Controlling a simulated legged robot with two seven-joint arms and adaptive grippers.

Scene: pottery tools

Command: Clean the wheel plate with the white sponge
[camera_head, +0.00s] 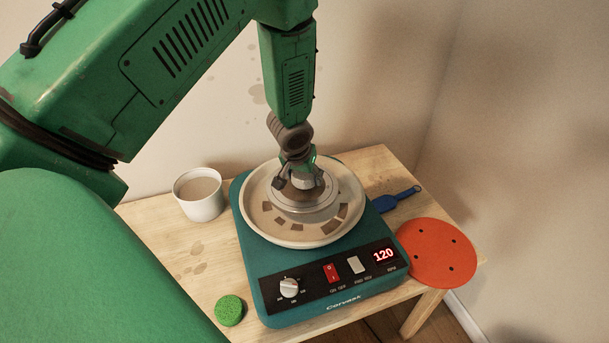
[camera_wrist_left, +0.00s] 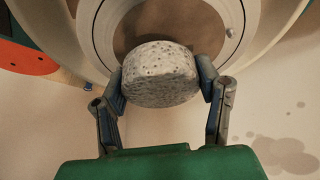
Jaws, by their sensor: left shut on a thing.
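My left gripper (camera_wrist_left: 160,85) is shut on the white sponge (camera_wrist_left: 160,75), a pale speckled round pad, as the left wrist view shows. In the head view the left gripper (camera_head: 303,178) is over the wheel plate (camera_head: 290,204), a round grey disc inside the splash pan. Brown clay residue covers part of the plate. The sponge is low over or on the plate; I cannot tell if it touches. The plate sits on the teal pottery wheel (camera_head: 262,275), whose red display reads 120. My right gripper is not in view.
The pale splash pan (camera_head: 290,243) has brown smears around the plate. A white cup (camera_head: 199,205) of cloudy liquid stands left of the wheel. A green round sponge (camera_head: 229,310) lies front left. A red disc with holes (camera_head: 436,262) and a blue tool (camera_head: 386,203) lie right.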

